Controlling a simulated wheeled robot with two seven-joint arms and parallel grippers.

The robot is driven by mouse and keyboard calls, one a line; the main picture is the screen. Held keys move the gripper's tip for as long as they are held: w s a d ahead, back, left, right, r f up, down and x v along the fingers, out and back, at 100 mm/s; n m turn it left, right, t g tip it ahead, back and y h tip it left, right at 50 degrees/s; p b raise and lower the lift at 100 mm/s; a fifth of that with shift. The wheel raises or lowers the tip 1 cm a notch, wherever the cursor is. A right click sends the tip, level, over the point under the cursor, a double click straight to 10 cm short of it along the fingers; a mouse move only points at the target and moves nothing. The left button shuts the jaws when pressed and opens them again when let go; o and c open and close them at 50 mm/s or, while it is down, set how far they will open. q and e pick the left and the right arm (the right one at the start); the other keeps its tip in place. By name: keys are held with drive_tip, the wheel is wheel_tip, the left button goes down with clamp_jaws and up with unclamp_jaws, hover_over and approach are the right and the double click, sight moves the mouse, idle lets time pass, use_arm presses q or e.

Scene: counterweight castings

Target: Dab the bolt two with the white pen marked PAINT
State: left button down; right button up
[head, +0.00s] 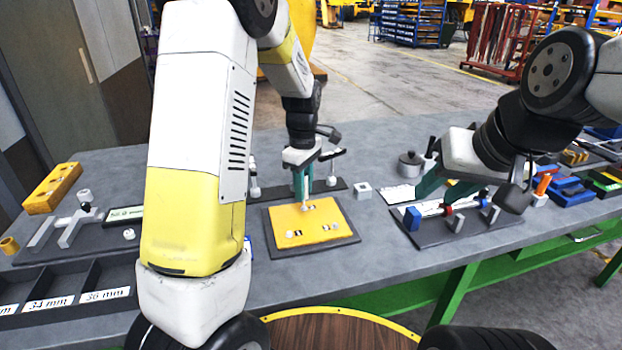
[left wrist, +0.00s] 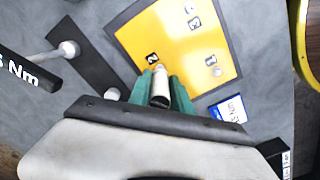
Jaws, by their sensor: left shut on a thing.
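The yellow casting (head: 330,230) lies on a dark board, with small numbered labels and bolts on its top. My left gripper (head: 304,200) points down over its far part, shut on a white pen (left wrist: 160,88). The pen's tip is beside the black label 2 (left wrist: 152,58) in the left wrist view. Bolt two itself is hidden or merges with the tip, and I cannot tell whether they touch. The bolt (left wrist: 216,71) by another label is clear of the pen. The lettering on the pen is not readable. My right gripper (head: 445,192) has its fingers apart over the right-hand fixture.
The dark fixture board (head: 430,238) with a red and blue rod is under my right gripper. A small grey block (head: 363,191) and a lidded pot (head: 410,165) stand right of the casting. A dark compartment tray (head: 75,290) is at front left. A blue-edged card (left wrist: 228,108) lies beside the casting.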

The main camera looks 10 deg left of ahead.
use_arm(q)
drive_tip(key=shift+f, duration=0.5)
idle(1.3)
drive_tip(key=shift+r, duration=3.1)
drive_tip(key=shift+d, duration=0.1)
